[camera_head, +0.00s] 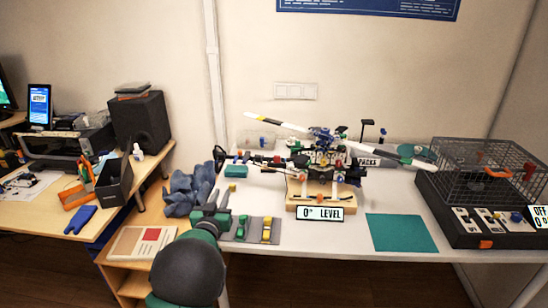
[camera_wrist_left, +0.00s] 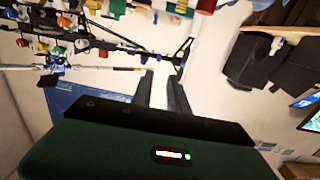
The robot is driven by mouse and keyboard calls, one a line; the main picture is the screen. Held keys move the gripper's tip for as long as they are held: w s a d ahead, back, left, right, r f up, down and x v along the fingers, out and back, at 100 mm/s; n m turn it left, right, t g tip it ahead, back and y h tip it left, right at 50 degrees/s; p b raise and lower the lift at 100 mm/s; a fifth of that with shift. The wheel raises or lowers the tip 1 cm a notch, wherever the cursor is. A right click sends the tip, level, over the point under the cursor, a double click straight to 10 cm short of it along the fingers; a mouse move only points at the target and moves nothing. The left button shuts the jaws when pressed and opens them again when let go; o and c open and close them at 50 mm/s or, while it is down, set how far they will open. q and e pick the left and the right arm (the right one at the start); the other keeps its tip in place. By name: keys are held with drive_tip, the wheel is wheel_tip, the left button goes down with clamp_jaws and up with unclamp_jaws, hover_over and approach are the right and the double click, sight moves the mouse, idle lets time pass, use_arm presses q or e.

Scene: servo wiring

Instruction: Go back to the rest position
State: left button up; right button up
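My left gripper (camera_head: 219,197) is at the left end of the white workbench, in front of the grey-blue cloth. In the left wrist view its two dark fingers (camera_wrist_left: 160,90) stand apart with nothing between them, so it is open and empty. A rotor model with wiring and coloured parts (camera_head: 322,160) stands on a wooden base (camera_head: 335,198) marked "0° LEVEL", right of the gripper and apart from it. The model also shows in the left wrist view (camera_wrist_left: 60,45). My right gripper is in neither view.
A grey mat (camera_head: 250,230) with small green and yellow parts lies right beside my left arm. A teal mat (camera_head: 400,232) lies to the right. A black wire cage (camera_head: 488,165) stands at the far right. A side desk holds a speaker (camera_head: 139,122) and a pen box (camera_head: 112,181).

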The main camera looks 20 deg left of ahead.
use_arm(q)
drive_tip(key=s+d+f+m+g+h, duration=0.1)
drive_tip(key=s+d+f+g, duration=0.45)
drive_tip(key=s, duration=0.55)
drive_tip(key=s+d+f+m+g+h, duration=0.15)
drive_tip(key=s+d+f+g, duration=0.45)
drive_tip(key=s, duration=0.6)
drive_tip(key=s+d+f+g+h, duration=0.1)
drive_tip(key=s+d+f+g, duration=0.3)
drive_tip(key=s+d, duration=0.5)
wheel_tip(320, 180, up, 15)
drive_tip(key=s+a+p, duration=0.2)
drive_tip(key=p, duration=1.3)
drive_tip(key=shift+s+r, duration=0.15)
drive_tip(key=shift+s, duration=0.05)
drive_tip(key=shift+a+t, duration=0.1)
drive_tip(key=shift+t, duration=0.15)
